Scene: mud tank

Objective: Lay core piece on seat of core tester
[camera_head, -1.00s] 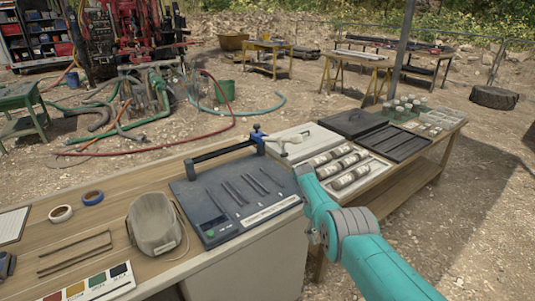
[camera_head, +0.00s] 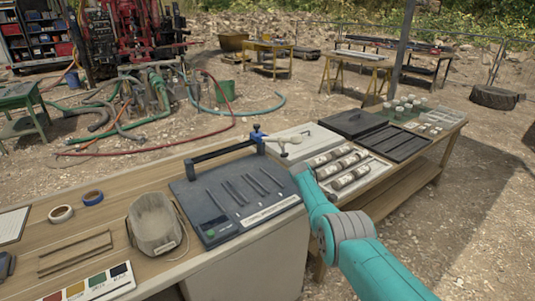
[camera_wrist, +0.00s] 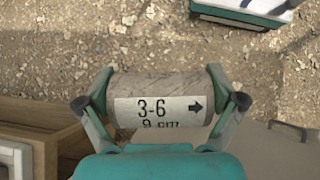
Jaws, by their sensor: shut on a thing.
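My gripper (camera_wrist: 161,86) is shut on a pale, speckled core piece (camera_wrist: 160,82), one finger at each end. The core piece lies crosswise in the wrist view, with a white label reading "3-6", "9 cm" and an arrow pointing right. In the head view my gripper and the held piece cannot be made out. A dark grey slotted panel (camera_head: 218,222) on the bench, with a black bar and blue fitting (camera_head: 257,135) at its back, appears to be the core tester. Its front label is unreadable, and I cannot tell which part is the seat.
Several labelled cores (camera_head: 351,176) lie in a white tray (camera_head: 377,174) to the right. Under my gripper the wrist view shows gravel and a wooden edge (camera_wrist: 30,112).

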